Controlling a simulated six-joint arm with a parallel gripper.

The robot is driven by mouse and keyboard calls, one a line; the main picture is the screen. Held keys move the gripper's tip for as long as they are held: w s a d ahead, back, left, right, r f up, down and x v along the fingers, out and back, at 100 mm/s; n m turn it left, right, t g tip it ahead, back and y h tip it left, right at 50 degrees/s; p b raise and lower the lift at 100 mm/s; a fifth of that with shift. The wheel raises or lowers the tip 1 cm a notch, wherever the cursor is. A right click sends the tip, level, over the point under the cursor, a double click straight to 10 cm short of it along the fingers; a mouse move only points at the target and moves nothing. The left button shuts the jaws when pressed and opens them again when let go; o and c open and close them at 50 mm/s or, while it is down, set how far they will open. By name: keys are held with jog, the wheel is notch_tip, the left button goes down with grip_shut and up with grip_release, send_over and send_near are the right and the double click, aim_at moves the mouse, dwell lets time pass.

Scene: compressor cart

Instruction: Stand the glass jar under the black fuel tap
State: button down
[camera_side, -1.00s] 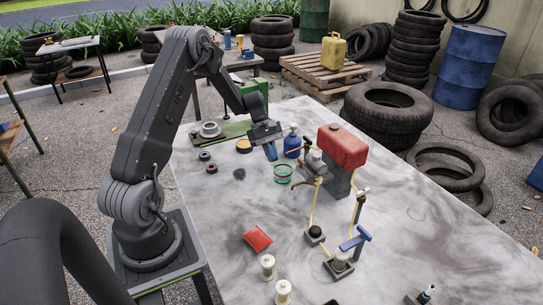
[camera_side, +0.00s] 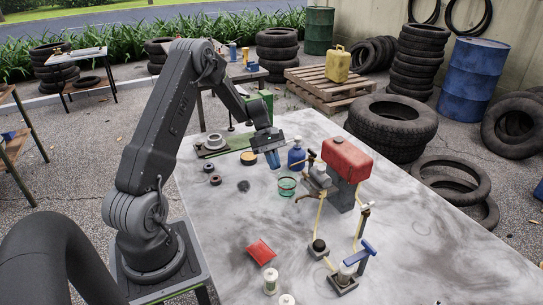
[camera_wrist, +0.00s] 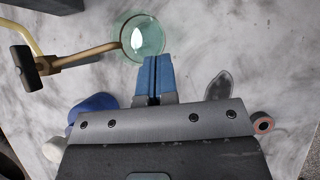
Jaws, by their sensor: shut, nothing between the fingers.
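The glass jar (camera_side: 287,186) is clear and greenish and stands upright on the table, in front of the red tank (camera_side: 346,158) and to its left. It also shows at the top of the wrist view (camera_wrist: 146,38). A brown tap-like spout (camera_side: 306,198) reaches beside the jar; in the wrist view its brass-coloured arm (camera_wrist: 82,58) ends at the jar's rim, with a dark block (camera_wrist: 25,68) at the other end. I cannot tell which fitting is the black fuel tap. My gripper (camera_side: 273,161) is shut and empty, above the table and apart from the jar; its blue fingers (camera_wrist: 153,72) point towards it.
A blue bottle (camera_side: 297,157) stands close to my gripper, left of the tank. Yellow hoses link the tank to a blue-handled fitting (camera_side: 366,250). A red packet (camera_side: 261,250) and small pale jars (camera_side: 270,281) lie nearer. The table's right side is clear.

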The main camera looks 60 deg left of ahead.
jog(key=v, duration=1.3)
jog(key=d+r+m+y, duration=0.2)
jog(key=d+r+m, duration=0.1)
jog(key=d+r, duration=0.4)
jog(key=s+d+r+m+t+y, duration=0.1)
jog(key=s+d+r+m, duration=0.15)
jog(key=d, duration=0.45)
jog(key=s+d+r+m+y, duration=0.1)
jog(key=s+d+m+y, duration=0.1)
jog(key=s+d+m, duration=0.3)
jog(key=s+d+r+m+t+y, duration=0.1)
jog(key=s+d+r+m, duration=0.1)
jog(key=d, duration=0.6)
jog(key=s+d+f+m+t+y, duration=0.1)
jog(key=s+d+m+t, duration=0.2)
jog(key=s+d+m, duration=0.2)
jog(key=s+m, duration=0.1)
jog(key=s, duration=0.2)
jog(key=shift+s+d, duration=0.25)
